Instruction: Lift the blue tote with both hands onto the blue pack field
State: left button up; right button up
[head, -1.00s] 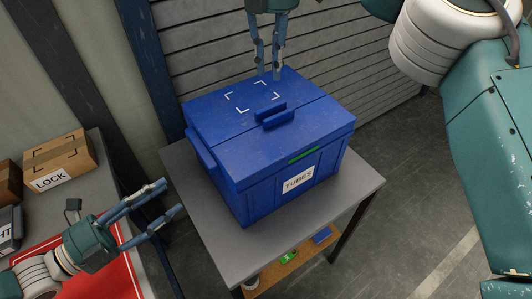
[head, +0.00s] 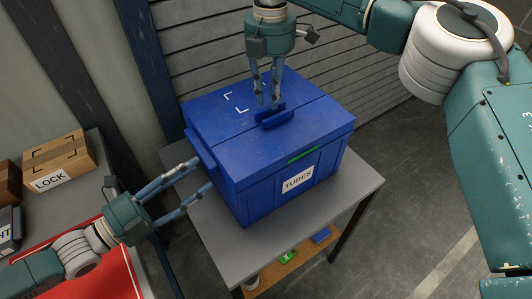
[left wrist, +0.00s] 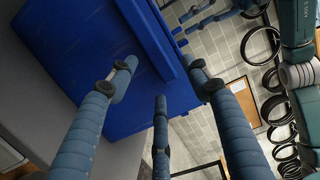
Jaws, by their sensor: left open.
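The blue tote (head: 250,205) with a "TUBES" label sits lidded and upright on a small grey table. It has a raised handle (head: 274,118) on its lid and a ledge-like handle (head: 199,150) on its left side. My left gripper (head: 204,173) is open, its fingertips close to the tote's left side below that ledge; contact is unclear. In the left wrist view the tote (left wrist: 95,50) lies beyond the spread fingers. My right gripper (head: 266,104) points down at the lid handle, fingers apart; whether they touch it is unclear. No blue pack field is visible.
The grey table (head: 345,195) has a lower shelf (head: 285,262) with small items. At left, a bench holds a "LOCK" carton (head: 58,162) and a red field (head: 110,278). A slatted wall (head: 205,50) stands behind the tote. Floor at right is clear.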

pick_arm(q)
jog(key=shift+x, duration=1.3)
pick_arm(e)
jog(key=shift+f, duration=1.3)
pick_arm(q)
jog(key=c, duration=0.5)
pick_arm(e)
jog(key=c, duration=0.5)
pick_arm(q)
grip_shut()
pick_arm(e)
grip_shut()
